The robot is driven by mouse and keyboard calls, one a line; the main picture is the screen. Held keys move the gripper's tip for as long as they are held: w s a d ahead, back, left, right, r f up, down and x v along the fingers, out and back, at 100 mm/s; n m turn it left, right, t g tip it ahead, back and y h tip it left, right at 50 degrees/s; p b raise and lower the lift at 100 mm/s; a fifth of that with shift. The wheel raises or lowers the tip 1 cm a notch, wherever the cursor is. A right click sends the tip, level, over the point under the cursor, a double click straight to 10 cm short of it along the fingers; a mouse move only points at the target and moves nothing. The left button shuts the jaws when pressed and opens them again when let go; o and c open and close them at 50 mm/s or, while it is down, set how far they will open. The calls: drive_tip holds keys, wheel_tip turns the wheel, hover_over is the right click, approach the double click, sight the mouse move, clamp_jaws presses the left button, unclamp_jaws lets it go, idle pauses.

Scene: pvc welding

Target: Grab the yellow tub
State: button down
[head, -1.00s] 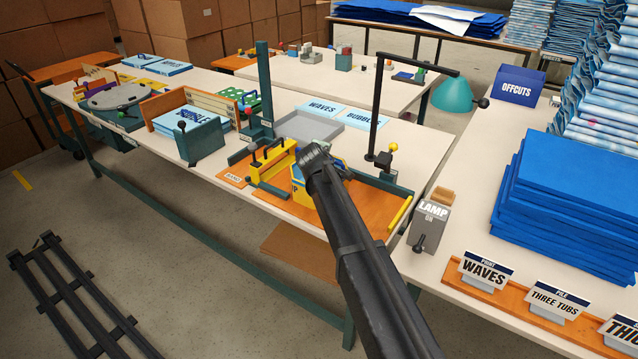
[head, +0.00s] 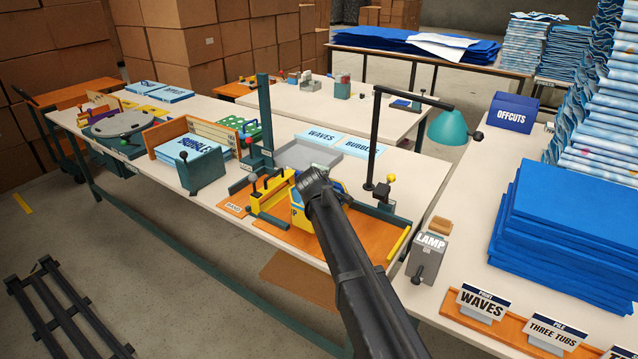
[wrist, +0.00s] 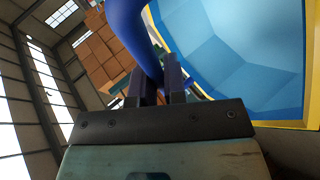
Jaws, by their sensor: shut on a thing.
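The yellow tub (head: 298,222) is at the orange board on the long bench in the head view, largely hidden behind my arm. Part of its yellow side with dark lettering shows left of the arm, and more yellow shows to the right. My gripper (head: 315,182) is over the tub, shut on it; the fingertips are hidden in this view. In the wrist view my gripper's two dark fingers (wrist: 157,82) stand close together at a dark blue curved band. A blue panel with a yellow rim (wrist: 312,55), seemingly the tub, fills the right side.
A yellow-framed tool (head: 268,192) with a black handle stands just left of the tub. A black-armed lamp with a teal shade (head: 455,127) rises to the right. A grey tray (head: 300,156) lies behind. The grey LAMP switch box (head: 428,258) stands on the right bench.

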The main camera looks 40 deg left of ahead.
wheel_tip(320, 180, up, 17)
drive_tip(key=p, duration=1.5)
drive_tip(key=shift+r+p, duration=0.15)
drive_tip(key=shift+p, duration=0.15)
